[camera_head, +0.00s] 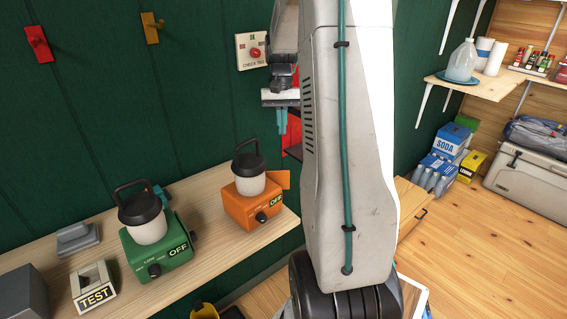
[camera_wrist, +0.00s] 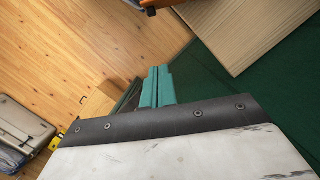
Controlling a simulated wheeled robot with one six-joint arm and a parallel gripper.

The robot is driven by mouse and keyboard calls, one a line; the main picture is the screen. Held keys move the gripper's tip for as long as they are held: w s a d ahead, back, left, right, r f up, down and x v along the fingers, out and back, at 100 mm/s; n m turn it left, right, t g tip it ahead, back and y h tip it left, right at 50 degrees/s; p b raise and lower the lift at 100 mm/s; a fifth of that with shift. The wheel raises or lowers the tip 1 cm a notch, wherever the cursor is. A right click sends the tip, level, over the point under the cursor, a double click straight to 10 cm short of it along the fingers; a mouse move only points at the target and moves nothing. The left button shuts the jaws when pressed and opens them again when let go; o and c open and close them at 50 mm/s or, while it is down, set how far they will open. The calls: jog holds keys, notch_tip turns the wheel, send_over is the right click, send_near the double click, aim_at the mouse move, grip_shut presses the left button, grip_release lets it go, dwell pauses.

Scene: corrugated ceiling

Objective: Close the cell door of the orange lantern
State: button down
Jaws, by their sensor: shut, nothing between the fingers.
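The orange lantern (camera_head: 243,209) stands upright near the right end of the wooden shelf, with a black handle, a white globe and an "OFF" label on its front. An orange flap (camera_head: 281,179), which looks like its cell door, sticks out at its back right side, standing open. My gripper (camera_head: 281,122) is above and a little right of the lantern, apart from it, with its teal fingers together and empty. The fingers also show in the wrist view (camera_wrist: 157,88). An orange edge with a dark part (camera_wrist: 150,6), probably the lantern, is cut off at the top there.
A green lantern (camera_head: 160,246) stands left of the orange one, with a "TEST" block (camera_head: 94,287) and a grey block (camera_head: 77,237) farther left. A switch box (camera_head: 252,51) is on the green wall. My arm hides the area right of the shelf.

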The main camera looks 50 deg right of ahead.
aim_at(276, 179)
jog(key=s+a+f, duration=0.4)
jog(key=f, duration=0.6)
jog(key=shift+s+a, duration=0.15)
jog(key=shift+s, duration=0.1)
